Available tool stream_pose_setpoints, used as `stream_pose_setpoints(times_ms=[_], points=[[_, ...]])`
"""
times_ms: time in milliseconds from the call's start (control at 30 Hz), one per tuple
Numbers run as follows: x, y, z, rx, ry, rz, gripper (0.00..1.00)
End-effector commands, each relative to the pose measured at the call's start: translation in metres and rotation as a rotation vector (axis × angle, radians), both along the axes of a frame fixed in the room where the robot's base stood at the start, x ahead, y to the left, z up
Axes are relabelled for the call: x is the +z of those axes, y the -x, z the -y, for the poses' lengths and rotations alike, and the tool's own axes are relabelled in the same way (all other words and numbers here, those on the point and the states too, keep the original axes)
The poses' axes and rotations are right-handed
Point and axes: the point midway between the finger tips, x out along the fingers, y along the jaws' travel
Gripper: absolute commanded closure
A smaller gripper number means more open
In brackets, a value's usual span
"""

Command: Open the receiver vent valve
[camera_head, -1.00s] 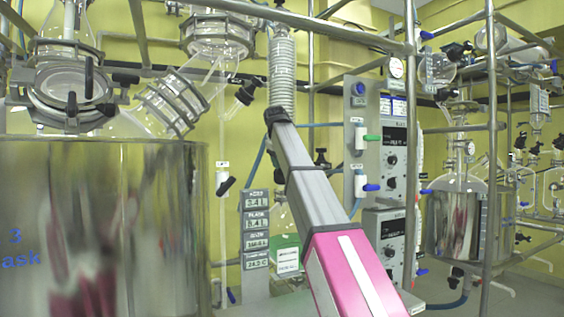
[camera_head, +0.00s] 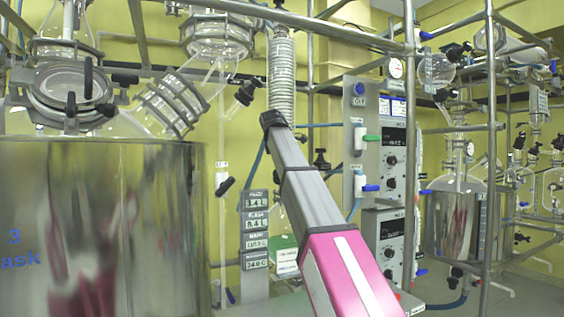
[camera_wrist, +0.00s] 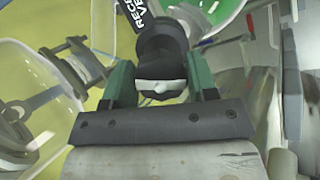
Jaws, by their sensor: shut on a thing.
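In the wrist view, the receiver vent valve's black knob (camera_wrist: 160,45) has a pale tip facing me. A black label (camera_wrist: 150,12) with white letters, partly cut off and reading "REC" and "VE", sits just above it. My gripper (camera_wrist: 160,78) has its green fingers on either side of the knob and is shut on it. The knob's turn angle is hard to tell. In the head view, I cannot make out my gripper or this valve.
In the wrist view, clear glassware (camera_wrist: 30,80) with a metal clamp stands close at left, and a green-filled glass vessel (camera_wrist: 215,12) is behind. In the head view, steel frame posts (camera_head: 410,150), a control box (camera_head: 385,160) and a large steel vessel (camera_head: 100,220) surround my arm.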

Motion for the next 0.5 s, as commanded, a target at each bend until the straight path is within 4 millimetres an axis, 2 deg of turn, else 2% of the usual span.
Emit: stream_pose_setpoints(times_ms=[500], points=[[0.0008,-0.0007,-0.001,0.408,0.271,-0.017,0.71]])
